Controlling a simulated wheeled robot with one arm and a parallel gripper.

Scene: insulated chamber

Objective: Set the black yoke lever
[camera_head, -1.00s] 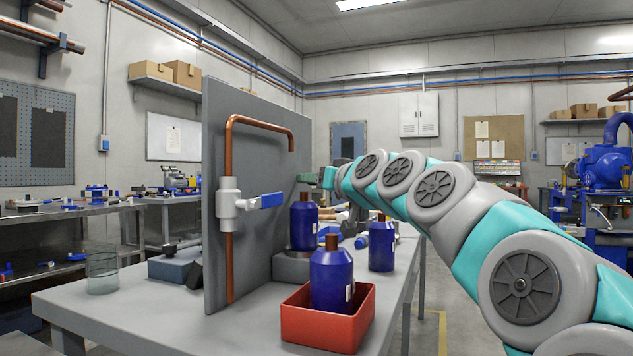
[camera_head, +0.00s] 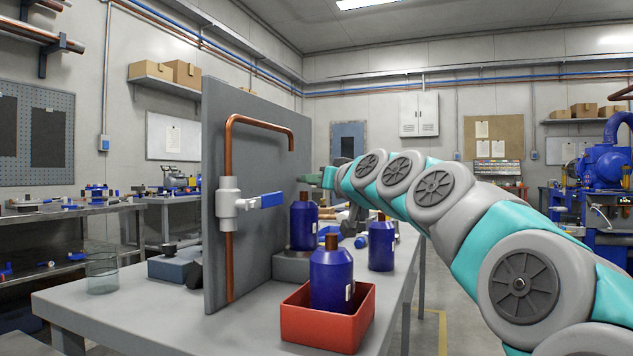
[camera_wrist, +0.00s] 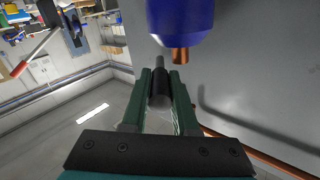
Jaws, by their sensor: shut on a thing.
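My gripper (camera_head: 308,179) is at the far end of my outstretched arm, beside the grey upright panel (camera_head: 258,180) in the head view. In the wrist view its green fingers (camera_wrist: 160,88) are closed on a black cylindrical part with a grey tip (camera_wrist: 159,63), which seems to be the black yoke lever. The fingers hide its sides, and I cannot tell what it is mounted on. In the head view I cannot make out the lever.
A copper pipe with a white valve and blue handle (camera_head: 265,201) stands on the panel's near side. A blue bottle (camera_head: 332,277) sits in a red tray (camera_head: 316,327). More blue bottles (camera_head: 381,246) stand behind. A glass beaker (camera_head: 101,270) is at left.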

